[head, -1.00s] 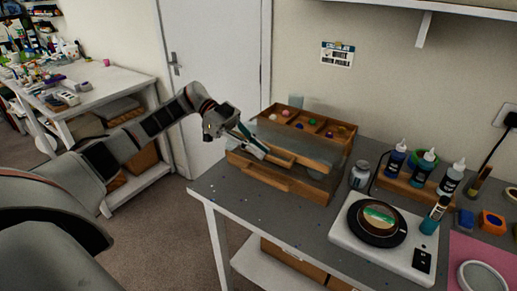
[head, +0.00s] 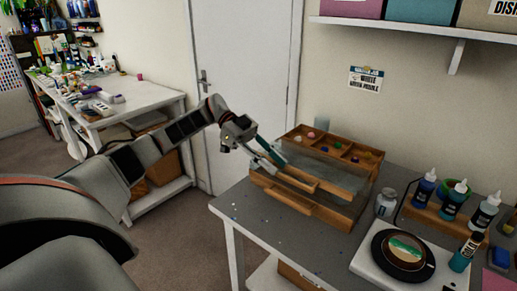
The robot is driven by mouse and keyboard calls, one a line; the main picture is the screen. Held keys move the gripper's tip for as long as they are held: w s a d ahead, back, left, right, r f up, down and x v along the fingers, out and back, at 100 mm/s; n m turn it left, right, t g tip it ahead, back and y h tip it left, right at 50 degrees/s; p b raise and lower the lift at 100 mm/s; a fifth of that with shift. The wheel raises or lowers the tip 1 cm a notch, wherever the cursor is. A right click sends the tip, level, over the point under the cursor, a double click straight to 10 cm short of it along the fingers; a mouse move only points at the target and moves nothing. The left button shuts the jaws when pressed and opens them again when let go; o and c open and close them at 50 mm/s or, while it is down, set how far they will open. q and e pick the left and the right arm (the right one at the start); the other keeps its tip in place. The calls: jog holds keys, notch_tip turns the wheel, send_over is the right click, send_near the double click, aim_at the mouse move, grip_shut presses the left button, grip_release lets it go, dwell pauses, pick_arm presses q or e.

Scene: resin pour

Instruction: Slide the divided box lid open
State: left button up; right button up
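The divided wooden box (head: 343,219) stands on the grey bench. Its back compartments are uncovered and hold small coloured balls. A clear, greyish lid panel (head: 328,168) lies over the nearer part, with a wooden bar (head: 297,180) along its near side. My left gripper (head: 272,161) is at the left end of this bar. Its two fingers, one pale and one teal, look spread apart. Whether they touch the bar is not clear. My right gripper is out of view.
A small jar (head: 386,202) stands right of the box. Bare bench (head: 245,212) lies at the box's front left.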

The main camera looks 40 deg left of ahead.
pick_arm(q)
jog(key=v, duration=0.8)
jog(key=shift+a, duration=0.25)
